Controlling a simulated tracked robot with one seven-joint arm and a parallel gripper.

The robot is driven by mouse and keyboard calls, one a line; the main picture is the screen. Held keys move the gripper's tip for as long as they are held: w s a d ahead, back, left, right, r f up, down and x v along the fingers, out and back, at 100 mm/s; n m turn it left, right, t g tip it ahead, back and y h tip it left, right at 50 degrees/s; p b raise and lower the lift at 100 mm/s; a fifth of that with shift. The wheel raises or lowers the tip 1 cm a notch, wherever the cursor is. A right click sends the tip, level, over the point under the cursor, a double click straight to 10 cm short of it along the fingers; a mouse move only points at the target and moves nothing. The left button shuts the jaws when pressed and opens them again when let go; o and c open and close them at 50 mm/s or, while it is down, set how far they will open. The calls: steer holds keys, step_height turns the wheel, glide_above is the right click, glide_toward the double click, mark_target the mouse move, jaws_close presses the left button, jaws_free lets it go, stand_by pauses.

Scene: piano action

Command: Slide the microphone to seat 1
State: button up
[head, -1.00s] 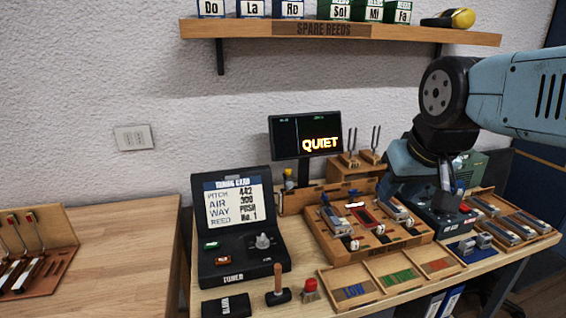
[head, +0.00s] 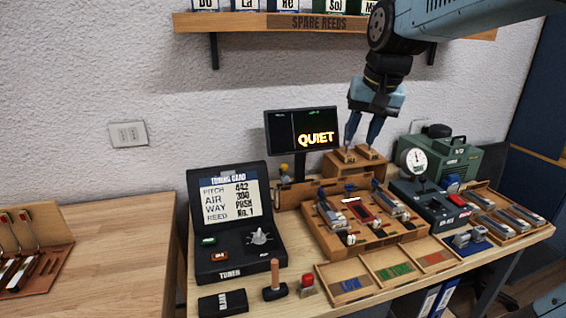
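The wooden board (head: 388,238) in the middle of the bench holds several silver reed pieces, a red panel and small black-and-white parts. A small blue part (head: 349,188) stands at its back edge; it may be the microphone, but it is too small to be sure. Seat numbers cannot be read.
The black tuner (head: 235,262) stands left of the board, the QUIET screen (head: 302,131) behind it. A gauge (head: 416,160) and green machine (head: 455,158) stand at right. The mallet (head: 274,280) and parts tray (head: 391,287) are in front. The spare-reeds shelf (head: 235,22) is above.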

steer(key=w+a+f+m+g, duration=0.1)
steer(key=w+a, duration=0.2)
steer(key=w, duration=0.5)
steer(key=w+a+f+m+g, duration=0.1)
steer(key=w+a, duration=0.2)
steer(key=w, duration=0.5)
steer(key=m+g, duration=0.2)
glide_above(284, 165)
step_height(284, 165, down, 6)
steer(key=shift+h, duration=0.4)
step_height(284, 165, down, 12)
steer(key=shift+w+r, duration=0.1)
jaws_close()
